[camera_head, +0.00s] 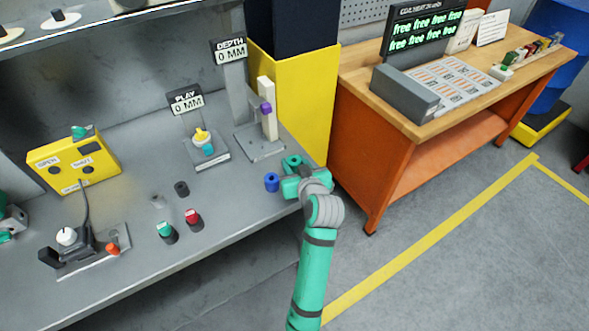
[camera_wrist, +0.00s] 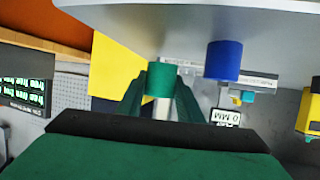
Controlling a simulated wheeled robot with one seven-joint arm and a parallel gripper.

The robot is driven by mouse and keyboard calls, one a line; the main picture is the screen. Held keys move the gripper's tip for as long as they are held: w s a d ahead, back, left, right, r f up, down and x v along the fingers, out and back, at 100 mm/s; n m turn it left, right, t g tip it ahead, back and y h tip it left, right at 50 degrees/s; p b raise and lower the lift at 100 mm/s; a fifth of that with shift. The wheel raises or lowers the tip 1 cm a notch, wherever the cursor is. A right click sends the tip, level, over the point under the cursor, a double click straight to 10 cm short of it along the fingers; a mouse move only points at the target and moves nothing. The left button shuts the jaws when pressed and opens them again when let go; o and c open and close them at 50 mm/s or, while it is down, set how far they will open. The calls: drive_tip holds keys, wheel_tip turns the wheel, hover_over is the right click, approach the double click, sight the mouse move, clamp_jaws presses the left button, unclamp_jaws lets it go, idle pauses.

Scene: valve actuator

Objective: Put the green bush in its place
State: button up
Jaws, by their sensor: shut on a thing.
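The green bush (camera_wrist: 161,79) is a short green cylinder, held between the two fingers of my gripper (camera_wrist: 160,92) in the wrist view. In the head view my gripper (camera_head: 293,172) is at the right end of the grey bench, low over its edge. I cannot tell whether the bush touches the bench top. The blue bush (camera_head: 271,182) stands on the bench just left of my gripper; it also shows in the wrist view (camera_wrist: 224,60). A dark bush-like cylinder (camera_head: 181,188) stands farther left.
The DEPTH gauge (camera_head: 231,50) and its stand with a purple part (camera_head: 265,108) are behind my gripper. The PLAY stand (camera_head: 205,150) is left of it. Red (camera_head: 192,216) and green (camera_head: 165,229) capped parts and a yellow box (camera_head: 75,160) are on the left. Bare bench lies between.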

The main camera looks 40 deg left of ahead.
sight(294, 170)
drive_tip(key=shift+w+f, duration=0.15)
drive_tip(key=shift+f, duration=1.3)
drive_tip(key=shift+f, duration=0.2)
drive_tip(key=o, duration=1.1)
drive_tip(key=shift+o, duration=0.2)
